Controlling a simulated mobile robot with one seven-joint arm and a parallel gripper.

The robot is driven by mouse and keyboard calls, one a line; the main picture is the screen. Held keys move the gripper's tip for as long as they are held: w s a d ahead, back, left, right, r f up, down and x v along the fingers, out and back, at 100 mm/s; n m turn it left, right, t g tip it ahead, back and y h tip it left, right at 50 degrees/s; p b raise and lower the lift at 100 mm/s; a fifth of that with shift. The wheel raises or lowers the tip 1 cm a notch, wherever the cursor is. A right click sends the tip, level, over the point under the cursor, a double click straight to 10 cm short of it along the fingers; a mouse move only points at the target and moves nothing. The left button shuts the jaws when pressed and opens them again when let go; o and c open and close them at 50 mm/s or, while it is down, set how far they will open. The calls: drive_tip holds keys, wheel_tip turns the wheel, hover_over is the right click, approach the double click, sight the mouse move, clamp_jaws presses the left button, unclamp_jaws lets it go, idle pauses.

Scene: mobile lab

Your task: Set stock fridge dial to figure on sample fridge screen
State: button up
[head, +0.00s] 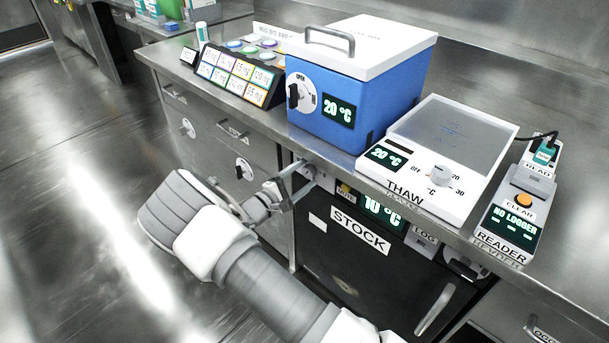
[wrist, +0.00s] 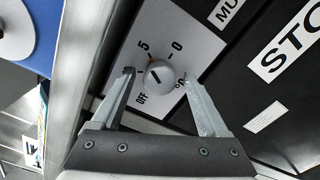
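The stock fridge (head: 345,262) is a dark door under the counter, with a STOCK label and a screen (head: 385,212) reading 10 °C. Its dial (wrist: 158,77) is a round pale knob on a white plate with OFF, 5 and 0 marks; a finger partly covers the plate. In the head view my gripper (head: 291,184) is at the fridge's upper left and largely hides the dial. In the wrist view my gripper (wrist: 159,76) is open, one finger on each side of the knob; contact is unclear. I cannot identify a screen labelled sample fridge.
A blue box (head: 352,97) with a 20 °C screen stands on the counter above. Beside it are a THAW unit (head: 440,160), also showing 20 °C, and a reader (head: 511,222) showing NO LOGGER. The counter edge overhangs the dial closely. Open floor (head: 90,190) lies left.

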drive_tip(key=p+v, duration=0.3)
drive_tip(key=v, duration=1.4)
drive_tip(key=shift+s+a+r, duration=0.1)
drive_tip(key=shift+s, duration=0.05)
